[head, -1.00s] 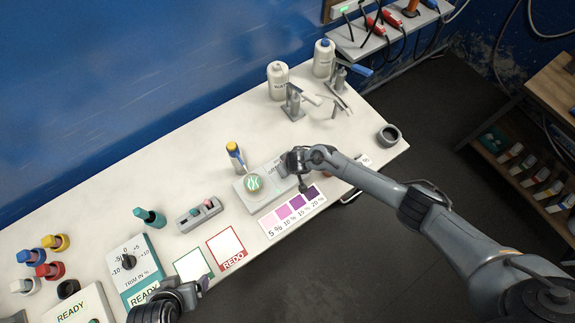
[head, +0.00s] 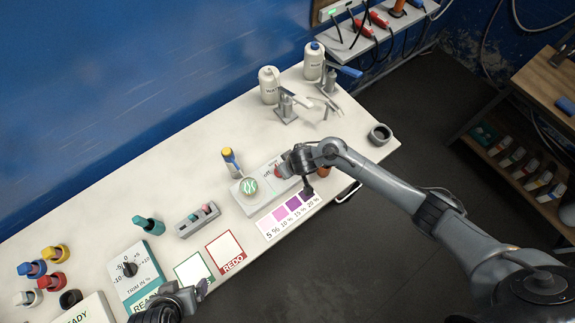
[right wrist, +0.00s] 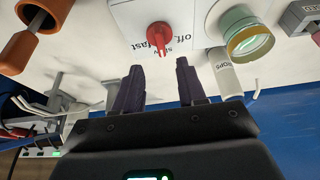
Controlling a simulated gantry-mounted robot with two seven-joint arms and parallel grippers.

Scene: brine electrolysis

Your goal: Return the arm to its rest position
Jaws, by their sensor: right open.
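My right arm reaches in from the right in the head view. Its gripper (head: 308,188) is above the front edge of the stirrer box (head: 245,207), next to the colour chart. In the right wrist view its two dark fingers (right wrist: 158,88) are apart with nothing between them. The red knob (right wrist: 159,36) on the box, marked off, slow and fast, is beyond the fingertips and apart from them. My left gripper (head: 203,289) is low in the head view, close to the green-framed card; its jaws are too small to judge.
The colour chart (head: 288,213), the REDO card (head: 226,252) and a green-framed card (head: 192,269) lie along the front edge. A glass vessel (head: 249,187) sits on the box beside a dropper bottle (head: 230,161). White bottles (head: 269,86) and clamps stand at the back right.

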